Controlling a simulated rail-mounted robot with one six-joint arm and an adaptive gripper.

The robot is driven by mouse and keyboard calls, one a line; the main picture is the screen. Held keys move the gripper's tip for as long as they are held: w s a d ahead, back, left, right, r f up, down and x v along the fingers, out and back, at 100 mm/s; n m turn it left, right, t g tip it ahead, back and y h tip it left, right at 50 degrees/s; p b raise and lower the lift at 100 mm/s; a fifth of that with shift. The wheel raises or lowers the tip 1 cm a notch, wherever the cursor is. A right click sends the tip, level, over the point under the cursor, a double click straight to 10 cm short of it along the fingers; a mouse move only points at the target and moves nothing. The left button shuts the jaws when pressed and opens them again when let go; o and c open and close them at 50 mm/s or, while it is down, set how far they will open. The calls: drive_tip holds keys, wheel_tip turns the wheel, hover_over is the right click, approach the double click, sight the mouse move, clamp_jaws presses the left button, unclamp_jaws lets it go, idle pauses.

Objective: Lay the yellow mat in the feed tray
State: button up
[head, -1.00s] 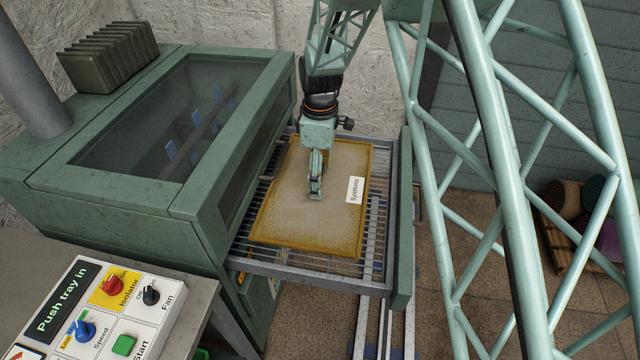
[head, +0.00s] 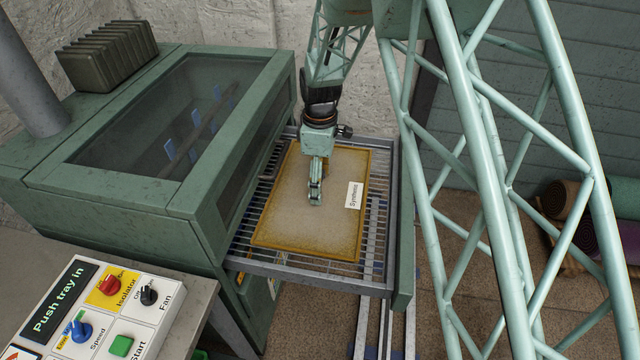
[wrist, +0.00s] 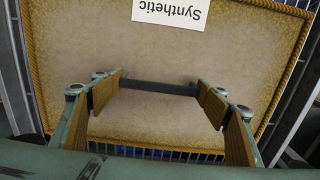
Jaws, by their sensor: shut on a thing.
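The yellow mat (head: 290,218), tan with a braided gold border and a white "Synthetic" label, lies flat within the outline of the slatted feed tray (head: 300,281) in the head view. I cannot tell whether its underside touches the slats. In the wrist view, a dark bar spans between the fingertips of my gripper (wrist: 161,87), against the mat (wrist: 240,55). The fingers hide part of the mat's middle.
The green scrubber housing (head: 130,200) with a dark window stands left of the tray. A control panel (head: 100,315) sits at the front left. Rolled rugs (head: 565,200) lie on the floor at the right. The tray's green front panel (head: 403,240) borders its right side.

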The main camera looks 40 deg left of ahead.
idle(0.4)
drive_tip(key=o, duration=1.1)
drive_tip(key=shift+f, duration=0.1)
drive_tip(key=shift+c, duration=0.2)
wheel_tip(320, 180, up, 12)
drive_tip(key=p, duration=0.2)
idle(0.3)
